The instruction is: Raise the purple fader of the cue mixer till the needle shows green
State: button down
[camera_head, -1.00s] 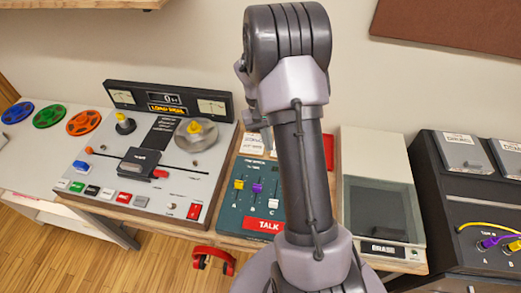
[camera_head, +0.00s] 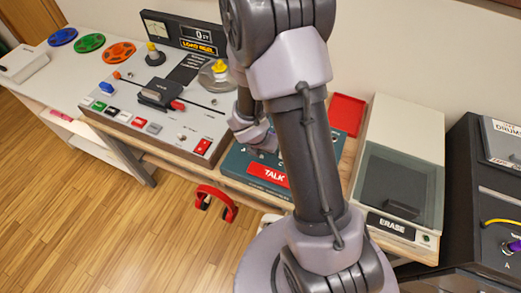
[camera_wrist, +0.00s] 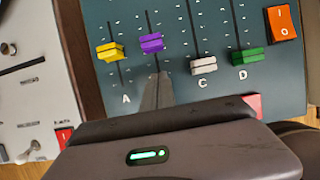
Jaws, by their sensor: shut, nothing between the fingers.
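The cue mixer (camera_head: 240,168) is a dark teal panel with a red TALK bar in the head view. My arm covers most of its faders there. In the wrist view its panel (camera_wrist: 285,75) fills the top. The purple fader (camera_wrist: 151,43) sits in the second slot from the left, between the yellow fader (camera_wrist: 110,51) and the white fader (camera_wrist: 203,65). My gripper (camera_wrist: 158,78) is shut and empty, its tips just below the purple knob, over the slot line. I cannot tell whether they touch the panel. No needle of the mixer is visible.
A green fader (camera_wrist: 243,55) and an orange switch (camera_wrist: 282,22) lie to the right. In the head view the tape deck (camera_head: 125,128) stands left of the mixer and the ERASE box (camera_head: 402,172) right. Red headphones (camera_head: 214,199) hang at the table's front edge.

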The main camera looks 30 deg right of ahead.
jog(key=shift+w+d+r+p, duration=0.25)
jog(key=shift+w+d+p, duration=0.15)
jog(key=shift+w+d, duration=0.7)
jog(key=shift+s+d, duration=0.1)
jog(key=shift+s, duration=0.1)
